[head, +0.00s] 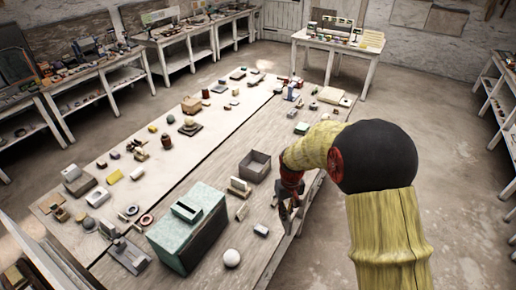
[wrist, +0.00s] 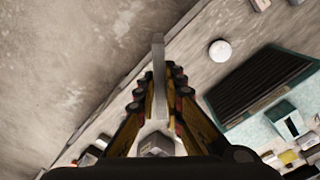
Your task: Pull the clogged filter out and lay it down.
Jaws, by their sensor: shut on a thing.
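My gripper (head: 289,212) is over the right edge of the long table, right of the green box. In the wrist view my gripper (wrist: 158,88) is shut on a thin grey slab (wrist: 158,58), seen almost edge-on between the yellow fingers. I take it for the filter; dirt on it cannot be made out. In the head view it is hard to tell apart from the dark fingers. The green box (head: 198,198) has a dark slot in a pale frame on top. In the wrist view the box's dark side (wrist: 262,86) shows, apart from the slab.
A white sphere (head: 231,257) lies in front of the green box and also shows in the wrist view (wrist: 220,50). A grey open bin (head: 255,163) and a small grey block (head: 261,230) are near the gripper. Many small items crowd the table's left half.

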